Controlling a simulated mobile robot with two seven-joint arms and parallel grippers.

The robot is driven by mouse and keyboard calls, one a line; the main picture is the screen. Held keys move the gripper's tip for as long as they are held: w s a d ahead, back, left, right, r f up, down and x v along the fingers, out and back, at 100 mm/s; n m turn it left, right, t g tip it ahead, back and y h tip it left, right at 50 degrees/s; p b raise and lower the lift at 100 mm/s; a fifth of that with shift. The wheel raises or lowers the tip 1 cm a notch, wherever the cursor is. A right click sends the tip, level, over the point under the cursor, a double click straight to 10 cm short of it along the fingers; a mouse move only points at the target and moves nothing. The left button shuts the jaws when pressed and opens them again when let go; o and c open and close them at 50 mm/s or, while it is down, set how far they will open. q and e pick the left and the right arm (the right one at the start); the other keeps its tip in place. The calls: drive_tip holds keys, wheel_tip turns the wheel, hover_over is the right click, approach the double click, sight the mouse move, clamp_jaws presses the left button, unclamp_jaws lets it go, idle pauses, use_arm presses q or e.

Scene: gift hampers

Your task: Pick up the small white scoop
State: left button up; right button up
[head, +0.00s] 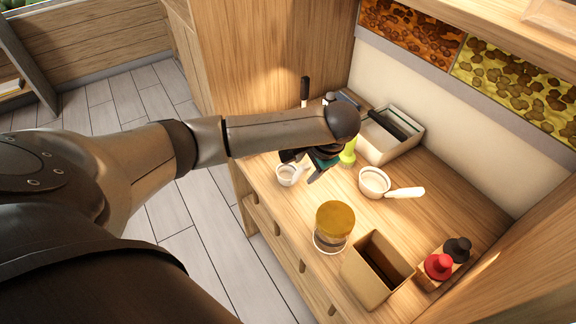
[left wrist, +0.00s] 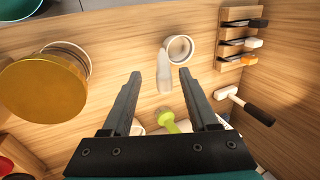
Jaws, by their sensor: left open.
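The small white scoop (head: 286,175) lies on the wooden counter near its front edge. In the left wrist view its round cup (left wrist: 179,48) is above the fingertips, and its pale handle (left wrist: 163,72) shows between them. My left gripper (head: 303,167) is open and empty, over the counter beside the scoop. It also shows in the left wrist view (left wrist: 160,74), a finger on each side of the handle; I cannot tell how far above it the tips are. A larger white scoop (head: 374,182) with a long handle lies farther right.
A gold-lidded jar (head: 335,222), a brown open box (head: 379,264) and red and black stoppers (head: 439,266) stand at the front right. A green tool (head: 349,154) and a grey tray (head: 392,140) are behind my gripper. A slotted rack (left wrist: 236,40) stands to one side.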

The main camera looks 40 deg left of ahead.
sight(299, 175)
use_arm(q)
drive_tip(key=shift+x, duration=0.8)
drive_tip(key=shift+w+a+f, duration=0.1)
drive_tip(key=shift+a+f, duration=0.1)
drive_tip(key=shift+f, duration=0.2)
drive_tip(key=shift+w+a+f, duration=0.1)
drive_tip(key=shift+w+f, duration=0.05)
drive_tip(key=shift+f, duration=0.15)
drive_tip(key=b+x, duration=0.1)
drive_tip(key=x, duration=0.2)
drive_tip(key=shift+w+a+f, duration=0.15)
drive_tip(key=shift+w, duration=0.05)
drive_tip(key=shift+w+a+f+b, duration=0.1)
drive_tip(key=shift+a+f+b, duration=0.05)
drive_tip(key=shift+f+b, duration=0.25)
use_arm(e)
drive_tip(key=shift+w+d+f, duration=0.1)
drive_tip(key=shift+w+f, duration=0.8)
drive_tip(key=shift+w, duration=0.15)
use_arm(q)
drive_tip(key=shift+c, duration=1.3)
clamp_jaws()
use_arm(e)
drive_tip(key=shift+s, duration=0.25)
